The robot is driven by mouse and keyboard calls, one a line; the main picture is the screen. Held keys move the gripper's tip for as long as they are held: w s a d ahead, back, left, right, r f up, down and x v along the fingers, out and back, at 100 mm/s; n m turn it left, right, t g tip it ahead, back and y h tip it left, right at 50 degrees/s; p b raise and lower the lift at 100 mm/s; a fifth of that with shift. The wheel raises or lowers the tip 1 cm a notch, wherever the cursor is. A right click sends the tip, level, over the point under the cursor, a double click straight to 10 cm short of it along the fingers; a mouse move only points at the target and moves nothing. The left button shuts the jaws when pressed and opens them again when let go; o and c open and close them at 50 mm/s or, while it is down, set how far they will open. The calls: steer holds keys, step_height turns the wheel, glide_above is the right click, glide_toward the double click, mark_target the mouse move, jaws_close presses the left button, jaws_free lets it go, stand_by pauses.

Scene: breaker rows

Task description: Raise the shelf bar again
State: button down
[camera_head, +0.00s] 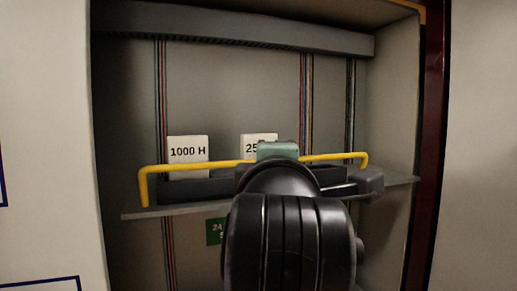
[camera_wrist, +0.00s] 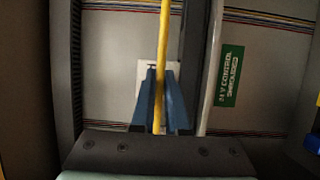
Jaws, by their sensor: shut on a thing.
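The yellow shelf bar (camera_head: 220,163) runs across the front of the grey shelf (camera_head: 130,213) inside the cabinet, standing above the shelf edge with its left end bent down to the shelf. In the wrist view the bar (camera_wrist: 164,30) passes between the blue fingers of my gripper (camera_wrist: 160,78), which are shut on it. In the head view my gripper (camera_head: 278,150) is at the bar's middle, and my arm hides part of the bar and shelf.
A white block marked "1000 H" (camera_head: 187,150) and a second white block (camera_head: 256,143) stand behind the bar. A green label (camera_head: 214,232) is below the shelf; it also shows in the wrist view (camera_wrist: 229,76). Cabinet walls (camera_head: 395,120) close in the sides.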

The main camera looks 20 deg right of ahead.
steer(key=shift+w+r+g, duration=0.1)
steer(key=shift+w+g, duration=0.15)
steer(key=shift+g, duration=0.25)
steer(key=c, duration=0.9)
jaws_free()
